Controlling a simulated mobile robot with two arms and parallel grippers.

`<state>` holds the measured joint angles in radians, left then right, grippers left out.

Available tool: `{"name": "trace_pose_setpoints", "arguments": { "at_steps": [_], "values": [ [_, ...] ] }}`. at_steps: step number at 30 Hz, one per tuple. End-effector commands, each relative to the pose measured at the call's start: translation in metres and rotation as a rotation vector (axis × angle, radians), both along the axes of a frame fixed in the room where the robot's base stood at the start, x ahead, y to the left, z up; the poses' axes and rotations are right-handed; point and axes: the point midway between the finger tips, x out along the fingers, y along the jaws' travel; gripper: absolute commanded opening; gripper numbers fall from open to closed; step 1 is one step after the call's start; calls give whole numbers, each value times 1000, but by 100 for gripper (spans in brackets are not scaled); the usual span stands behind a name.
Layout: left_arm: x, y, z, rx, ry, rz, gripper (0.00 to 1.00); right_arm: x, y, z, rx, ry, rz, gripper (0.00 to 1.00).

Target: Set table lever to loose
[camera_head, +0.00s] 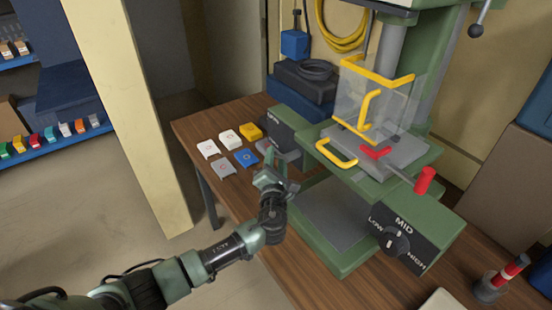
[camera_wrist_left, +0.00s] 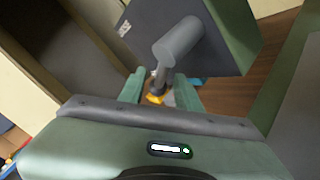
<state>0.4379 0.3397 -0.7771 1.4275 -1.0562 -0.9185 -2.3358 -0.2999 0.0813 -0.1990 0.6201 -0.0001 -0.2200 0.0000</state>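A grey lever (camera_wrist_left: 180,42) with a thick round hub sticks out from the dark side box (camera_wrist_left: 215,50) of the green machine. In the left wrist view its thin arm runs down between my left gripper's fingers (camera_wrist_left: 160,92). The fingers stand apart on either side of the lever's end; I cannot tell whether they touch it. In the head view my left gripper (camera_head: 270,174) is just below and in front of the side box (camera_head: 280,128), and partly hides the lever. The lever's setting cannot be read. My right gripper is not in view.
Several coloured socket boxes (camera_head: 228,140) lie on the wooden table (camera_head: 200,127) left of the gripper. The green machine (camera_head: 345,265) stands close on the right, with a speed knob (camera_head: 394,241), a red-handled lever (camera_head: 424,180), a yellow handle (camera_head: 337,153) and a clear guard (camera_head: 375,95).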

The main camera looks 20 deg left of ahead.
Motion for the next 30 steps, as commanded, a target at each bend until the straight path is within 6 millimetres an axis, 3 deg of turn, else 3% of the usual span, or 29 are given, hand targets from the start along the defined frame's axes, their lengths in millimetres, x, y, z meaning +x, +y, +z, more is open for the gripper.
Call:
{"name": "trace_pose_setpoints", "arguments": {
  "at_steps": [3, 7, 30],
  "values": [
    [0, 0, 0, -1, 0, 0, 33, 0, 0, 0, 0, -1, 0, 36],
    [0, 0, 0, -1, 0, 0, 0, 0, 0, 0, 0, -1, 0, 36],
    [-1, 0, -1, 0, 1, -1, 0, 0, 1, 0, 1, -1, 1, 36]
  ]
}}
